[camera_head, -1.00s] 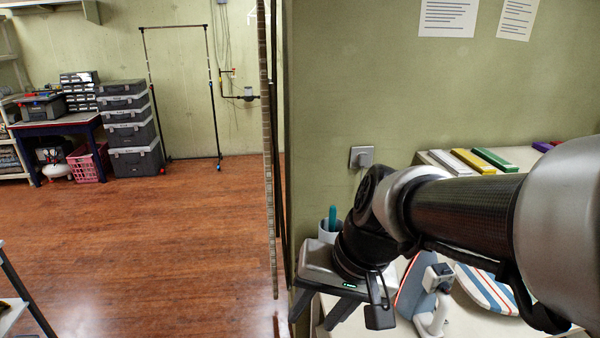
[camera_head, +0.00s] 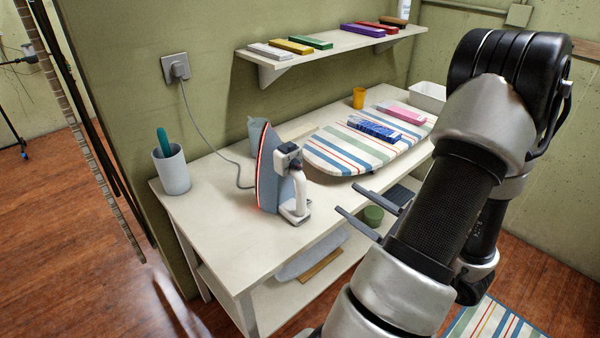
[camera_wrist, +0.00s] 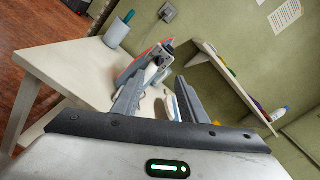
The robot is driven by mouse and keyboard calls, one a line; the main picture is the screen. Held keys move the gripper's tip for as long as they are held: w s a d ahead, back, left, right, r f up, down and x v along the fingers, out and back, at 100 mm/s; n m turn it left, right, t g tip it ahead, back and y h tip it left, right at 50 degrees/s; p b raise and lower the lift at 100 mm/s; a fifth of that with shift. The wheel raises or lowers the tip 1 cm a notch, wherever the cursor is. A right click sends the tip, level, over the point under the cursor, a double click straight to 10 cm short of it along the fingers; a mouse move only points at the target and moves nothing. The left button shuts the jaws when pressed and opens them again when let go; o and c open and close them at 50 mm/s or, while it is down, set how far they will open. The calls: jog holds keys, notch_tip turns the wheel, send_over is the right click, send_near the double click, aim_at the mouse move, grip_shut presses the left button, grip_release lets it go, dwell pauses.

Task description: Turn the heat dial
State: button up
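An iron (camera_head: 280,178) stands upright on its heel on the white table, its blue-grey soleplate edged in glowing red. A grey dial-like block (camera_head: 288,156) sits on its body. The iron also shows in the wrist view (camera_wrist: 150,62), beyond and between my fingers. My gripper (camera_head: 355,204) is open and empty, in front of the table's edge and to the right of the iron, apart from it. In the wrist view the two fingers (camera_wrist: 156,98) are spread. Fine markings on the dial are too small to read.
A cord runs from the iron to a wall outlet (camera_head: 175,68). A striped ironing board (camera_head: 345,150) with folded cloths lies to the right. A wall shelf (camera_head: 330,50) hangs above. A lower shelf (camera_head: 290,290) is under the table.

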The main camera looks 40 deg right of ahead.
aim_at(297, 164)
jog(key=w, duration=0.5)
jog(key=w+a, duration=0.1)
jog(key=w, duration=1.1)
jog(key=shift+w+a+p, duration=0.15)
jog(key=shift+a+p, duration=0.05)
jog(key=shift+p, duration=0.15)
grip_shut()
